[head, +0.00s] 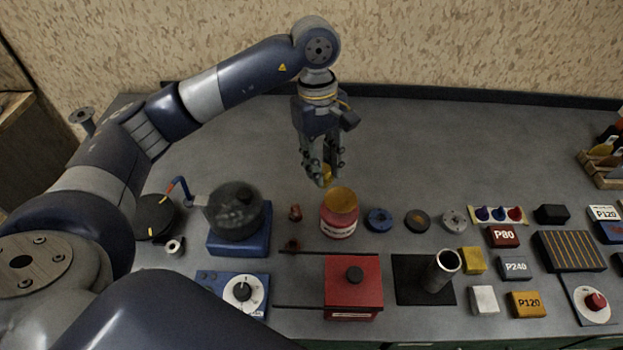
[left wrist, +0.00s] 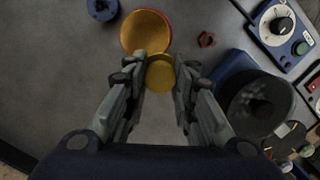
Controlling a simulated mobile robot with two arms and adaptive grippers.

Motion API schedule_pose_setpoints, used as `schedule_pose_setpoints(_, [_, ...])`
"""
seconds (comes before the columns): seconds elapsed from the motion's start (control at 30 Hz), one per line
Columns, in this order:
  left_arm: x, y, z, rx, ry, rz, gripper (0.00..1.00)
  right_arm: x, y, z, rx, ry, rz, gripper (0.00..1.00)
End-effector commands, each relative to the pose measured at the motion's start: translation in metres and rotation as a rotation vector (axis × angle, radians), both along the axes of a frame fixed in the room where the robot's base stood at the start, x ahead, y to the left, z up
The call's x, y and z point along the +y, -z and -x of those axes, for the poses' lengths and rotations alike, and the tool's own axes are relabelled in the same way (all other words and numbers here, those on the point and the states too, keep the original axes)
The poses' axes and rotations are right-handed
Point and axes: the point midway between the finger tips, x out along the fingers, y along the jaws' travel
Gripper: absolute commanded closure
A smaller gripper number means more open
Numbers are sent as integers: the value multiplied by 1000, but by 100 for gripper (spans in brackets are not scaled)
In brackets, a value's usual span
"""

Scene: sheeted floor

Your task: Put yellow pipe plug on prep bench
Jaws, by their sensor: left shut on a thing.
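The yellow pipe plug (head: 326,176) is between the fingertips of my left gripper (head: 323,172), which is shut on it and points down. In the left wrist view the plug (left wrist: 160,73) shows as a round yellow disc between the two fingers (left wrist: 161,84). The plug is over the grey bench (head: 440,150), just behind a red tub with a yellow top (head: 339,225); I cannot tell its exact height. In the left wrist view the tub (left wrist: 146,32) lies just beyond the plug. My right gripper is out of view.
A blue-based machine with a dark bowl (head: 238,240) stands left of the tub. Dark and grey discs (head: 417,221), a red box (head: 352,280), a metal tube (head: 442,265) and labelled blocks (head: 503,236) fill the front and right. The back of the bench is clear.

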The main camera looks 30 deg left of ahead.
Motion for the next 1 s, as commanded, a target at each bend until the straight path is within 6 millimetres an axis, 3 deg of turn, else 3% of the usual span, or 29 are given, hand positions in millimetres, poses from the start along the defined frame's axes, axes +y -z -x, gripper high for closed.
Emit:
schedule_pose_setpoints(0.3, [26, 8, -52, 7, -715, 0, 96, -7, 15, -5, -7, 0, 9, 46])
schedule_pose_setpoints(0.6, [57, 20, -87, 12, -1354, 2, 96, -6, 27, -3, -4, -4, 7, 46])
schedule_pose_setpoints(0.8, [73, 27, -98, 13, -1635, 3, 96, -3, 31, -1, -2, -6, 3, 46])
schedule_pose_setpoints(1.0, [78, 37, -101, 16, -1736, 1, 96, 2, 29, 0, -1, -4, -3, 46])
